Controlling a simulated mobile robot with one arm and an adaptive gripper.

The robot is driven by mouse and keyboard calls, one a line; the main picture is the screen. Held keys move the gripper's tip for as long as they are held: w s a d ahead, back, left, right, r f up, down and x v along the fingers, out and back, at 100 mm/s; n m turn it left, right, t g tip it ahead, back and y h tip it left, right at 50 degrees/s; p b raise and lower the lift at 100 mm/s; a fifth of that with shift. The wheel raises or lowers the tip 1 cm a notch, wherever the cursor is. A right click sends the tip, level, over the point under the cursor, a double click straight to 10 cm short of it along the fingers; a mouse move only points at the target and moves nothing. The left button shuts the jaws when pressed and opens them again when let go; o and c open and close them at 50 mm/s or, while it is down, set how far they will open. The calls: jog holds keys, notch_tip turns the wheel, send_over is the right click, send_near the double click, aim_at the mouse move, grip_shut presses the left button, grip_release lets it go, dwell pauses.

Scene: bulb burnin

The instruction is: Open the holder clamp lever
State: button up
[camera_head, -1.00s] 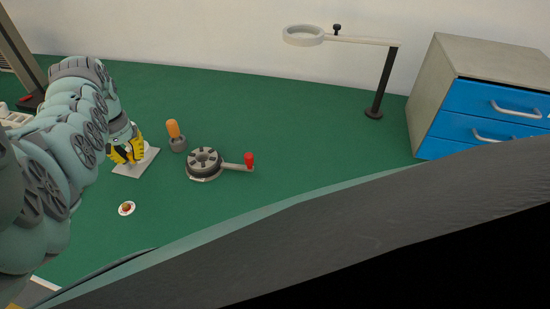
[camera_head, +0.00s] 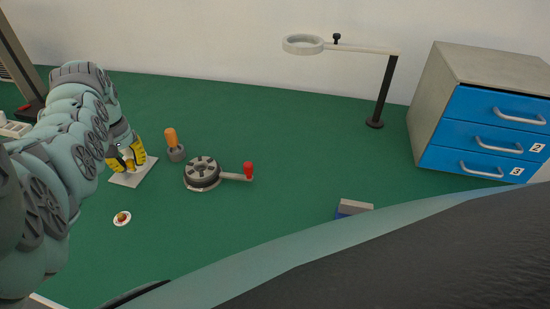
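A round dark-grey slotted holder (camera_head: 202,172) sits on the green bench near the middle left. A light-grey lever arm (camera_head: 234,177) sticks out from it to the right and ends in an upright red knob (camera_head: 248,170). My gripper (camera_head: 128,164), with yellow-and-black fingers, is to the left of the holder, pointing down over a pale flat plate (camera_head: 146,171). It is apart from the lever. The fingers are small here and partly cover what is between them, so I cannot tell whether they hold something.
An orange-handled tool in a grey cup (camera_head: 176,153) stands between my gripper and the holder. A small white disc (camera_head: 122,218) with a brownish centre lies in front. A ring on a stand (camera_head: 380,95), a blue drawer unit (camera_head: 480,130) and a blue-grey block (camera_head: 354,208) are rightward.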

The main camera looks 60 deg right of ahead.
jog(key=o, duration=0.5)
jog(key=shift+r, duration=0.15)
jog(key=shift+r, duration=5.9)
